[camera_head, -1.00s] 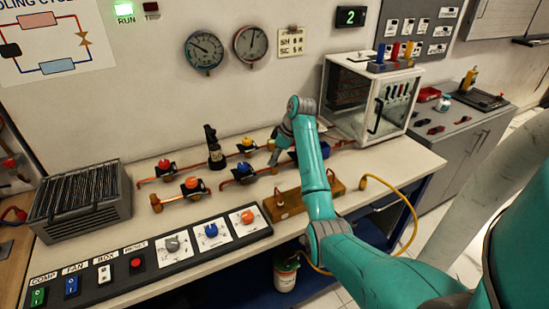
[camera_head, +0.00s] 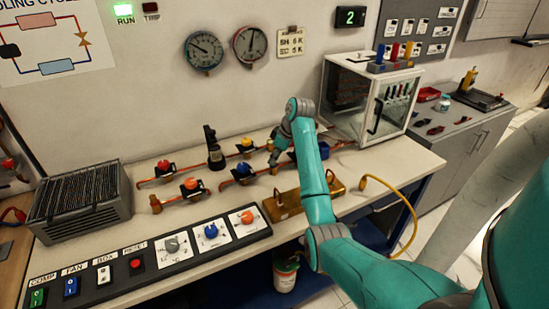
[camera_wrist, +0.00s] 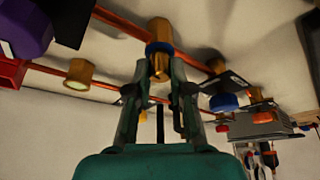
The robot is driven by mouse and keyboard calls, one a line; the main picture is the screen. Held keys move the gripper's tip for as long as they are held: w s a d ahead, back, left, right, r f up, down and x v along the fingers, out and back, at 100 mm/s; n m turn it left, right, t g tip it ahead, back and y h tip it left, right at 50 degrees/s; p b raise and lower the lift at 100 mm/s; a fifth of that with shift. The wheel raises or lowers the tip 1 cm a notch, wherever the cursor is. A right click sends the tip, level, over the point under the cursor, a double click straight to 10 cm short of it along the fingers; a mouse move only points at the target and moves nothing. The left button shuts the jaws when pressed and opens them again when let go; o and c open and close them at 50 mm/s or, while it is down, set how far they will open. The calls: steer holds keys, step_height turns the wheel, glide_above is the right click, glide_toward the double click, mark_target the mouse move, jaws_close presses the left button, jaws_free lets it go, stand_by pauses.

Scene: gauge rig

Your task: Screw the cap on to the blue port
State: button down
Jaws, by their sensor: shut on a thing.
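In the wrist view a brass fitting (camera_wrist: 159,30) with a blue ring (camera_wrist: 159,47) stands on a copper pipe; I take it for the blue port. A brass cap (camera_wrist: 160,69) shows directly below the ring, between my fingertips. My gripper (camera_wrist: 158,75) is shut on the cap, lined up with the port. Cap and ring appear to touch, but I cannot tell how far the cap is threaded on. In the head view my gripper (camera_head: 274,160) is over the pipes at the bench's middle, and my wrist hides most of the port and cap.
Another brass fitting (camera_wrist: 79,75) stands to the left in the wrist view. Valves with a blue knob (camera_head: 243,168) and an orange knob (camera_head: 190,183) are close by. A brass block (camera_head: 290,203) lies in front. A glass-fronted box (camera_head: 370,95) stands right.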

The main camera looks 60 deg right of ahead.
steer(key=c, duration=1.2)
jaws_free()
steer(key=shift+a+f, duration=0.1)
steer(key=shift+a, duration=0.15)
steer(key=o, duration=0.6)
steer(key=shift+d, duration=0.1)
steer(key=shift+c, duration=0.2)
